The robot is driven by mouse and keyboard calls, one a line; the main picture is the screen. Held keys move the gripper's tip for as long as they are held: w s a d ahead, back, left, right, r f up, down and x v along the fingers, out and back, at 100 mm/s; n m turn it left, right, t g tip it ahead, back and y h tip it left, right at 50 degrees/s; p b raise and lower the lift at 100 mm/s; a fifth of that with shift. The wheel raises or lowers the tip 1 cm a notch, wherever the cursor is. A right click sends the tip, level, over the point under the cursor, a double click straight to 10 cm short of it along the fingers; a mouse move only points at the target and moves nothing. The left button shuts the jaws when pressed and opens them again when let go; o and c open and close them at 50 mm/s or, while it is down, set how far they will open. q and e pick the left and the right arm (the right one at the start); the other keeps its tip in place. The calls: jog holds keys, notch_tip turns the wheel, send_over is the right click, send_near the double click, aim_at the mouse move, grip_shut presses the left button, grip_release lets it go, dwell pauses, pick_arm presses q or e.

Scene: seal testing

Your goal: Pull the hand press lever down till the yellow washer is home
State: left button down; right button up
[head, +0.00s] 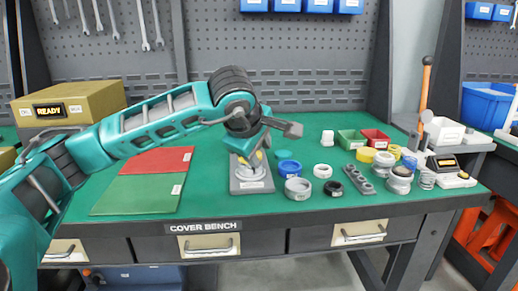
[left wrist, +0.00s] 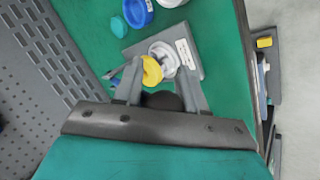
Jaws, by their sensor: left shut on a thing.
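The yellow washer (left wrist: 152,70) is between the two fingers of my left gripper (left wrist: 158,80) in the left wrist view. My left gripper, also in the head view (head: 252,158), is shut on it over a grey plate (head: 242,187) carrying a pale round part (left wrist: 165,58). The washer looks tilted. I cannot tell whether it touches the pale part. What seems to be the hand press (head: 412,158) stands at the right end of the bench, its orange-handled lever (head: 426,80) raised upright. My right gripper is not in view.
Several rings and cups stand right of the plate, among them a blue ring (head: 289,168) and a black ring (head: 333,188). A red and green mat (head: 135,194) lies bare at left, near a cardboard box (head: 80,100).

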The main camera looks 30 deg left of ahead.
pick_arm(q)
jog(key=shift+s+a+f, duration=0.1)
jog(key=shift+a+f, duration=0.15)
jog(key=shift+a, duration=0.2)
jog(key=c, duration=1)
grip_release()
jog(key=shift+a, duration=0.1)
jog(key=shift+o, duration=1.1)
jog(key=shift+a, duration=0.1)
jog(key=shift+r, duration=0.1)
jog(key=p+v, duration=0.2)
jog(key=v, duration=1)
jog(key=shift+s+d+r+p, duration=0.15)
jog(key=shift+d+r+p, duration=0.15)
jog(key=shift+p, duration=0.05)
